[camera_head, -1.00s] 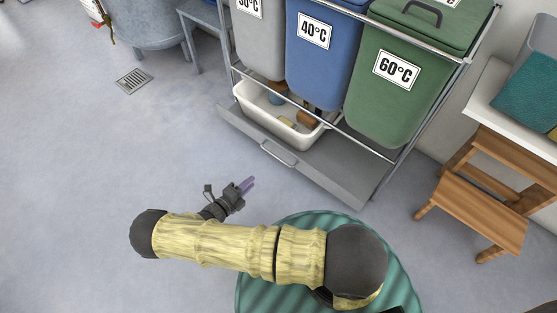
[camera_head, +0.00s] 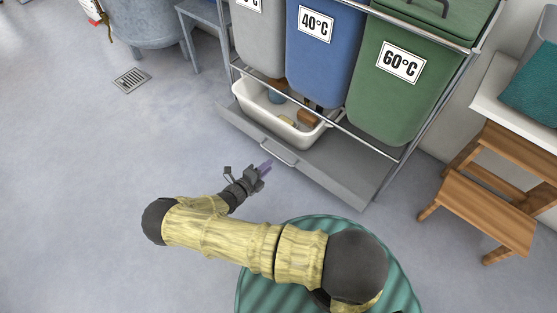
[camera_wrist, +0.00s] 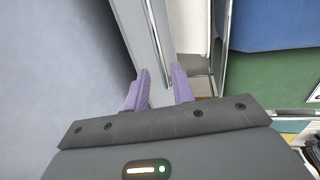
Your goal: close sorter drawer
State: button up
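The sorter drawer (camera_head: 345,172) is a flat grey drawer at the bottom of the laundry sorter. It stands pulled out towards me, with a bar handle (camera_head: 278,152) on its front edge. A white tub (camera_head: 262,113) with several small items sits in its left part. My gripper (camera_head: 266,166) has purple fingers and is just in front of the handle, seemingly short of it.
Grey, blue (camera_head: 322,60) and green (camera_head: 392,85) bins hang in the sorter frame above the drawer. A wooden step stool (camera_head: 490,205) stands at the right. A floor drain (camera_head: 131,80) and a grey basin (camera_head: 148,22) are at the left. The floor left of the drawer is clear.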

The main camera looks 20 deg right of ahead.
aim_at(278, 157)
jog(key=b+x, duration=0.2)
jog(key=x, duration=0.5)
jog(key=shift+w+d+b, duration=0.1)
jog(key=shift+d+b, duration=0.1)
jog(key=shift+b, duration=0.1)
grip_shut()
